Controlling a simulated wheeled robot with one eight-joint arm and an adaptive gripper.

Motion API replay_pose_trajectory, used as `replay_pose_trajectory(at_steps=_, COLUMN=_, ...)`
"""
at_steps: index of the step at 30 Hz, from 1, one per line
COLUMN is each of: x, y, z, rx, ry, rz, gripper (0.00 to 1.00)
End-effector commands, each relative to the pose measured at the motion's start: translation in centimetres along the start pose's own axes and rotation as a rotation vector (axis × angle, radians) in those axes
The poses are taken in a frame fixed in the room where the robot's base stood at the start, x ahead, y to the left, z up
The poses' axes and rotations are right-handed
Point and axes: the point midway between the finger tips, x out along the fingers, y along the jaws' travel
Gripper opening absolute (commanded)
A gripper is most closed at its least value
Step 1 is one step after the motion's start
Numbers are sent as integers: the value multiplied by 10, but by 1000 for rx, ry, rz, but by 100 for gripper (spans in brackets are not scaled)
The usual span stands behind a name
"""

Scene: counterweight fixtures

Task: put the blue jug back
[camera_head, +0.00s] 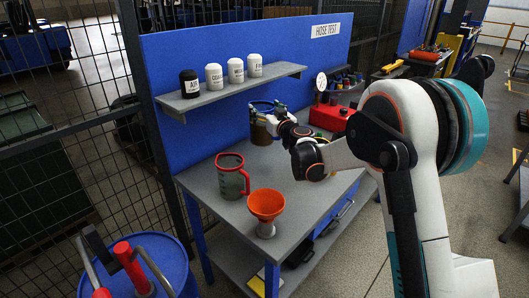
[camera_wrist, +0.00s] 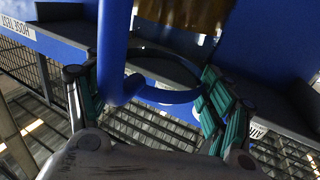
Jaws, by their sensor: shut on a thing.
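The blue jug (camera_head: 260,133) has a blue rim and handle and an amber-brown body. It is at the back of the grey workbench, close to the blue back panel. My gripper (camera_head: 274,114) reaches it from the right and partly covers it. In the wrist view the jug's blue handle (camera_wrist: 115,50) and a curved blue part (camera_wrist: 170,96) lie between the green-sided fingers of my gripper (camera_wrist: 155,95), with the amber body above. My gripper is shut on the jug. Whether the jug's base touches the bench I cannot tell.
A clear jug with a red handle (camera_head: 231,177) and an orange funnel (camera_head: 266,204) stand on the front of the bench. A red can (camera_head: 330,117) stands at the back right. A shelf (camera_head: 230,93) with several labelled bottles overhangs the bench. A blue drum (camera_head: 150,262) stands front left.

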Motion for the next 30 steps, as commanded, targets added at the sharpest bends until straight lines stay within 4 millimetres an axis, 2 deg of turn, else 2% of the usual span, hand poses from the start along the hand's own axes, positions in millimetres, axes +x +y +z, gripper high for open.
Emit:
replay_pose_trajectory(at_steps=1, x=0, y=0, z=15, rx=1, ry=0, rz=0, gripper=8)
replay_pose_trajectory(at_steps=3, x=0, y=0, z=30, rx=1, ry=0, rz=0, gripper=8)
replay_pose_trajectory(at_steps=12, x=0, y=0, z=89, rx=1, ry=0, rz=1, gripper=8)
replay_pose_trajectory(at_steps=22, x=0, y=0, z=109, rx=1, ry=0, rz=1, gripper=8)
replay_pose_trajectory(at_steps=30, x=0, y=0, z=144, rx=1, ry=0, rz=1, gripper=8)
